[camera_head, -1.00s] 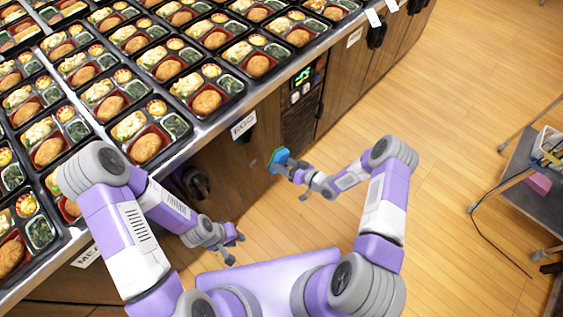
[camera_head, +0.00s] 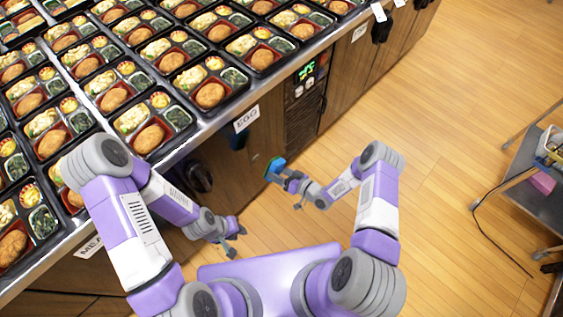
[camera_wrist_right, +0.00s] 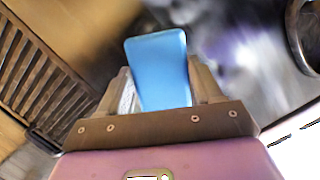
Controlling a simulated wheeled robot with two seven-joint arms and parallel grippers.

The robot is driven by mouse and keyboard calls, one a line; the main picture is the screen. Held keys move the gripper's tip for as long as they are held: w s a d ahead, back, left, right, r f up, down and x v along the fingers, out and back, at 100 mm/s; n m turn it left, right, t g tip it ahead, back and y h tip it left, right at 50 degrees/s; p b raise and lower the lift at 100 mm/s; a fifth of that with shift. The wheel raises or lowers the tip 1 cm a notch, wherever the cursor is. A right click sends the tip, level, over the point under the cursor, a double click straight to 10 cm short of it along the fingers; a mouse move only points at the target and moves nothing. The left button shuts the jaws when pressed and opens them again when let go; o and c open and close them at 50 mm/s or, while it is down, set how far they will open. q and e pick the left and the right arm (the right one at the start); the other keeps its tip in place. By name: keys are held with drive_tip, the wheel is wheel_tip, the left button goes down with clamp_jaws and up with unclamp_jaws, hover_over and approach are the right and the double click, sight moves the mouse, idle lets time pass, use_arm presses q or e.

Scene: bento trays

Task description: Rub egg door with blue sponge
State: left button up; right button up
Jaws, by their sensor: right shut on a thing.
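The egg door (camera_head: 262,142) is a brown wooden panel under the EGG label (camera_head: 246,118) on the counter front, with a dark handle (camera_head: 238,138) near its top. My right gripper (camera_head: 283,175) is shut on the blue sponge (camera_head: 275,165) and holds it out toward the door. I cannot tell if the sponge touches the door. In the right wrist view the sponge (camera_wrist_right: 160,65) stands up between the fingers, against a blurred background. My left gripper (camera_head: 236,240) is open and empty, low in front of the counter.
Rows of filled bento trays (camera_head: 208,93) cover the counter top. A vented panel with a green display (camera_head: 306,72) sits right of the egg door. A grey cart (camera_head: 530,187) stands at far right. The wooden floor (camera_head: 440,130) between is clear.

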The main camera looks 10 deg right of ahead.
drive_tip(key=w+a+f+b, duration=0.1)
drive_tip(key=w+a+f, duration=0.1)
drive_tip(key=a, duration=0.4)
drive_tip(key=shift+w+f, duration=0.4)
drive_tip(key=shift+w, duration=0.25)
drive_tip(key=shift+w+a, duration=0.55)
drive_tip(key=shift+w, duration=0.25)
idle(0.5)
